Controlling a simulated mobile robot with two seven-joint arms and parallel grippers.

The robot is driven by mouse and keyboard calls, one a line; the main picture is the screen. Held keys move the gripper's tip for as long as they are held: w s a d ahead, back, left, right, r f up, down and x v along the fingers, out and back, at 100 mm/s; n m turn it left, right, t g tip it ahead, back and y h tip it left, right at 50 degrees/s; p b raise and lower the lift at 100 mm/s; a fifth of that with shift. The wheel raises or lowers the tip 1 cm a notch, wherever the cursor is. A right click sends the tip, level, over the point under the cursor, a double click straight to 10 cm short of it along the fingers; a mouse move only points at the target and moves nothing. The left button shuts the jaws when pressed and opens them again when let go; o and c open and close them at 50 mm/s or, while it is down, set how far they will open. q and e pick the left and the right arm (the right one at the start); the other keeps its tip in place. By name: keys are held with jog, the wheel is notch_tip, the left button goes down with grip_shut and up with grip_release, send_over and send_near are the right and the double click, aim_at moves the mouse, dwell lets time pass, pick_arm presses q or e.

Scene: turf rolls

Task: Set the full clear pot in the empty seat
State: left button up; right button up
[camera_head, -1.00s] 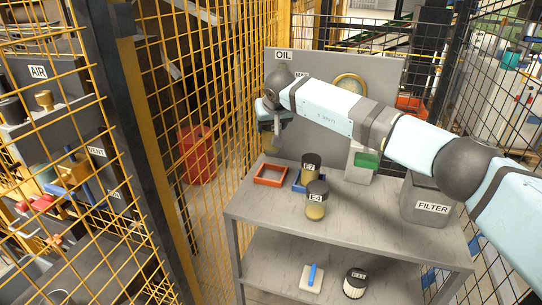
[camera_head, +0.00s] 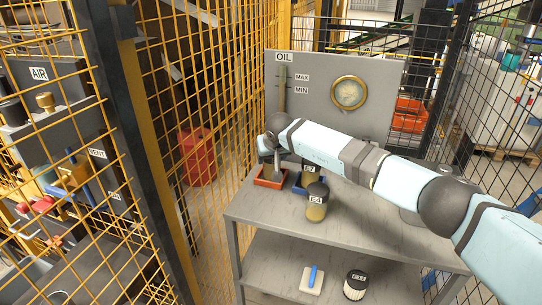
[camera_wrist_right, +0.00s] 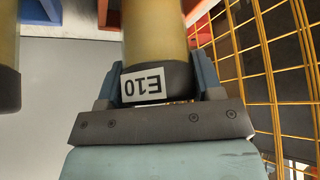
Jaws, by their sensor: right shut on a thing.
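My right gripper (camera_head: 268,152) points down over the red square seat (camera_head: 267,182) at the left of the shelf top. In the right wrist view it is shut on a clear pot (camera_wrist_right: 155,35) with amber contents, a dark cap and an upside-down label E10. The pot's lower end is at the red seat, whose red edges show on both sides of it; I cannot tell whether it rests on the bottom. A pot labelled E7 (camera_head: 311,171) stands in the blue seat (camera_head: 297,187). A pot labelled E4 (camera_head: 316,208) stands in front of it. My left gripper is out of view.
A grey panel marked OIL (camera_head: 310,115) with a round gauge (camera_head: 349,93) stands behind the shelf. Yellow mesh fencing (camera_head: 215,120) runs close along the left. The shelf top (camera_head: 370,225) is clear front right. A brush (camera_head: 312,279) and a filter (camera_head: 355,285) lie below.

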jog(key=shift+f, duration=0.2)
jog(key=o, duration=1.1)
jog(key=shift+c, duration=0.2)
jog(key=shift+r, duration=0.1)
